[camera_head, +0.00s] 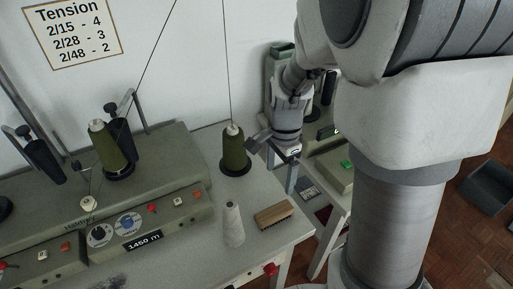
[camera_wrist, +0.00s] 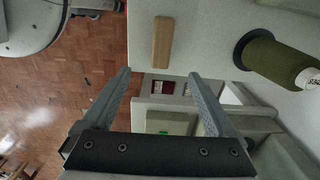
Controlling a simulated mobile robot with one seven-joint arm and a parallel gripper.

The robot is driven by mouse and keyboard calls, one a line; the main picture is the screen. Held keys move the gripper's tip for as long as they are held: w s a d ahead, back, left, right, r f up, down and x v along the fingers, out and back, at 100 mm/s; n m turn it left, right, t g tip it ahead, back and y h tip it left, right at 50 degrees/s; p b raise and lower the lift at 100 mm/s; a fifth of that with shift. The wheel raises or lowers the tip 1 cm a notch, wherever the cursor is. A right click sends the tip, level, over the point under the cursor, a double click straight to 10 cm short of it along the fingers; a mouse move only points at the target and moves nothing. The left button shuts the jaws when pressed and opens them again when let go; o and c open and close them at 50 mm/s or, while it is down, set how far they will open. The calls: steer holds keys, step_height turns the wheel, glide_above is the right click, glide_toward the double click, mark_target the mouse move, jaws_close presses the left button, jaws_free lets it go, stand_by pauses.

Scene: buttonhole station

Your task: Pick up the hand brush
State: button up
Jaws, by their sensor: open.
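The hand brush (camera_head: 273,214) has a tan wooden back and lies on the grey table top near its right front edge. It also shows in the wrist view (camera_wrist: 162,42), at the top, beyond my fingertips. My gripper (camera_head: 270,165) is open and empty, above and behind the brush near the table's right end. In the wrist view my gripper (camera_wrist: 160,80) has its two fingers spread wide, with the brush ahead of the gap and apart from both. The brush's bristles are mostly hidden.
A white thread cone (camera_head: 233,223) stands just left of the brush. A green thread cone (camera_head: 235,150) stands behind it, close to my gripper. A winding machine (camera_head: 165,215) fills the table's left part. A second green machine (camera_head: 335,170) stands to the right. Red wooden floor (camera_head: 440,235) lies beyond.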

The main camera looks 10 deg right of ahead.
steer(key=b, duration=0.3)
glide_above(275, 211)
step_height(275, 211, down, 12)
steer(key=shift+s+d+r, duration=0.1)
steer(key=shift+d, duration=0.05)
steer(key=shift+a+f+b, duration=0.2)
steer(key=shift+f+b, duration=0.35)
steer(key=shift+f, duration=2.35)
jaws_close()
